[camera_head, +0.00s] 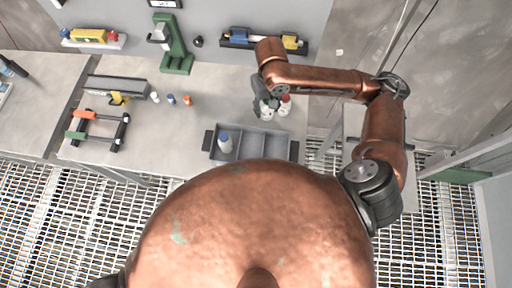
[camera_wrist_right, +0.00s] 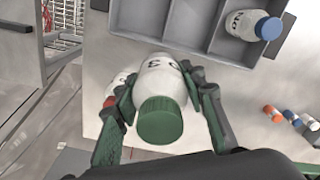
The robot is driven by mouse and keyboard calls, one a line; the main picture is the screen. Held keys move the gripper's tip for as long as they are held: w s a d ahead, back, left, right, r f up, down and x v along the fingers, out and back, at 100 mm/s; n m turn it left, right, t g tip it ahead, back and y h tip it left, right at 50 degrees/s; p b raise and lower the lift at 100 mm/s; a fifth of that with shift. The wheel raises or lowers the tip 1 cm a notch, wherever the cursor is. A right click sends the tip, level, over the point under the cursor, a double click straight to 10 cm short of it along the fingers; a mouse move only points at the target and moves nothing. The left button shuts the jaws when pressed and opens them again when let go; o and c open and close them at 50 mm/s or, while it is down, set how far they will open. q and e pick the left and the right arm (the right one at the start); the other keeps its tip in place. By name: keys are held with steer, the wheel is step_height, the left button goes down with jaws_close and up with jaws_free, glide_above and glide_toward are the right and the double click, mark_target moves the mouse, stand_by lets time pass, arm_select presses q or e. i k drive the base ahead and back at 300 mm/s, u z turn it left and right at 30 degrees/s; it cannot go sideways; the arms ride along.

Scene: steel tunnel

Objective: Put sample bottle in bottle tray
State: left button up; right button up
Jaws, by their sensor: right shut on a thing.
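My right gripper (camera_head: 264,106) is shut on a white sample bottle with a green cap (camera_wrist_right: 160,100). Its two fingers (camera_wrist_right: 160,98) press on either side of the bottle, which points cap toward the wrist camera. A white bottle with a red cap (camera_head: 285,104) stands close beside the gripper; in the wrist view (camera_wrist_right: 117,88) it is partly hidden behind the held bottle and a finger. The grey bottle tray (camera_head: 293,150) lies nearer the table's front edge and has several compartments. A blue-capped bottle (camera_head: 225,142) is in its left compartment. My left gripper is not in view.
A green stand (camera_head: 175,50) and a rack with blue and yellow items (camera_head: 238,37) are at the back. A frame with black handles (camera_head: 98,126) lies at left.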

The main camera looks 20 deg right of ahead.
mark_target(274, 153)
steer(key=z, duration=2.75)
steer(key=k, duration=1.5)
steer(key=u, duration=1.6)
steer(key=i, duration=1)
